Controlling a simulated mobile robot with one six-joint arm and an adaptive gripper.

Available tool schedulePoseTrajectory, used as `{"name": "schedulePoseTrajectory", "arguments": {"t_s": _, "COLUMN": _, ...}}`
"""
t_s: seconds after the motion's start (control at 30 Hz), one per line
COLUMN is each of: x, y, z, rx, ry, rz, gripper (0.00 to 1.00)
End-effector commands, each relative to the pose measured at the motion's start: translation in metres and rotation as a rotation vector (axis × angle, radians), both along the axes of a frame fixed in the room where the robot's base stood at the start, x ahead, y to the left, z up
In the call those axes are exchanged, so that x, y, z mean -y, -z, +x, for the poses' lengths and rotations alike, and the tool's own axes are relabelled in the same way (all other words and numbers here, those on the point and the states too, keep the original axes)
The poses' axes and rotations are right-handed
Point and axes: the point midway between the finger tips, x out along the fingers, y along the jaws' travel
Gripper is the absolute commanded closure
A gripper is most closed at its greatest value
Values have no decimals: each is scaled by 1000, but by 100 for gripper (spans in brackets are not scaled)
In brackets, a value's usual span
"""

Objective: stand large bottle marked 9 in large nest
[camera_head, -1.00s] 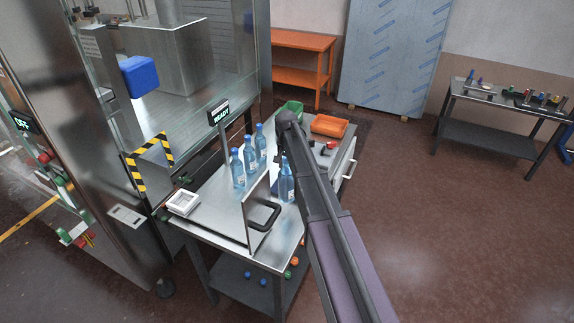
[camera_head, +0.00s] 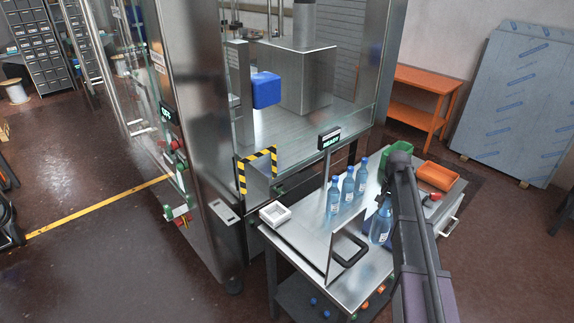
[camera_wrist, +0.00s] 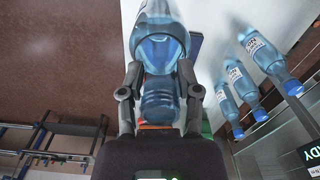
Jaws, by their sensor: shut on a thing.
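My gripper (camera_wrist: 160,80) is shut on the neck of a clear blue bottle (camera_wrist: 160,40), its fingers on either side. The bottle's far end runs out of the top of the wrist view. In the head view this bottle (camera_head: 380,226) is upright over the steel table, right of a clear panel, partly behind my arm. I cannot read a number on it or tell whether its base touches anything. Three similar labelled bottles (camera_head: 347,188) stand in a row to its left; they also show in the wrist view (camera_wrist: 245,88). I cannot make out the large nest.
A white square tray (camera_head: 275,214) is at the table's left. Green (camera_head: 397,155) and orange bins (camera_head: 436,176) are at the back. The glazed machine with a READY sign (camera_head: 329,138) stands behind.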

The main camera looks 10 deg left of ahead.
Motion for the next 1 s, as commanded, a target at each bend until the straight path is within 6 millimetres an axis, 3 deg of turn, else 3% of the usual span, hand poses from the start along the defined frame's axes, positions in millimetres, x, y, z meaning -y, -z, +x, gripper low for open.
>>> {"name": "schedulePoseTrajectory", "arguments": {"t_s": 0.03, "x": 0, "y": -11, "z": -6, "rx": 0, "ry": -1, "rz": 0, "gripper": 100}}
{"name": "schedulePoseTrajectory", "arguments": {"t_s": 0.3, "x": -1, "y": -29, "z": -22, "rx": 0, "ry": -4, "rz": 1, "gripper": 100}}
{"name": "schedulePoseTrajectory", "arguments": {"t_s": 1.0, "x": 1, "y": -31, "z": -24, "rx": 0, "ry": -3, "rz": 1, "gripper": 100}}
